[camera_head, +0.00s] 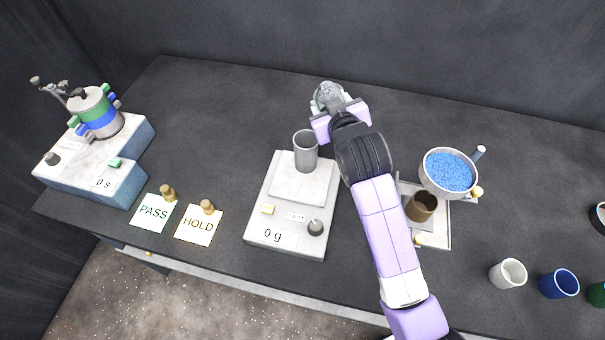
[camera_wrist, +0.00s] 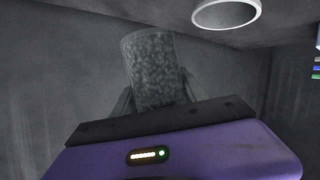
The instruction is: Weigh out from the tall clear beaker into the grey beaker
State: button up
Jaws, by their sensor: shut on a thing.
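My gripper (camera_head: 334,108) is shut on the tall clear beaker (camera_head: 327,94), which holds grey granules. In the wrist view the held beaker (camera_wrist: 155,72) looks nearly full and roughly upright, with its lower part hidden behind my gripper. The grey beaker (camera_head: 306,151) stands upright on the pan of the scale (camera_head: 276,220), which reads 0 g. The held beaker is behind and slightly right of the grey beaker, apart from it. A round pale rim at the top of the wrist view (camera_wrist: 226,13) seems to be the grey beaker's.
A sieve shaker (camera_head: 95,165) showing 0 s stands at the left. PASS (camera_head: 154,213) and HOLD (camera_head: 199,226) cards lie left of the scale. A bowl of blue granules (camera_head: 449,173) and a brown cup (camera_head: 421,207) are at right. White (camera_head: 508,274) and blue (camera_head: 559,284) cups stand front right.

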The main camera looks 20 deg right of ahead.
jog(key=shift+w+a+n+h, duration=0.1)
jog(key=shift+a+n+h, duration=0.5)
jog(key=shift+n+h, duration=0.15)
jog(key=shift+d, duration=0.1)
dwell(0.3)
jog(key=shift+d+f+n+h+b, duration=0.25)
jog(key=shift+f+n+h+b, duration=0.1)
jog(key=shift+f+n+b, duration=0.6)
jog(key=shift+f+b, duration=0.55)
jog(key=shift+f, duration=0.05)
jog(key=shift+h, duration=0.3)
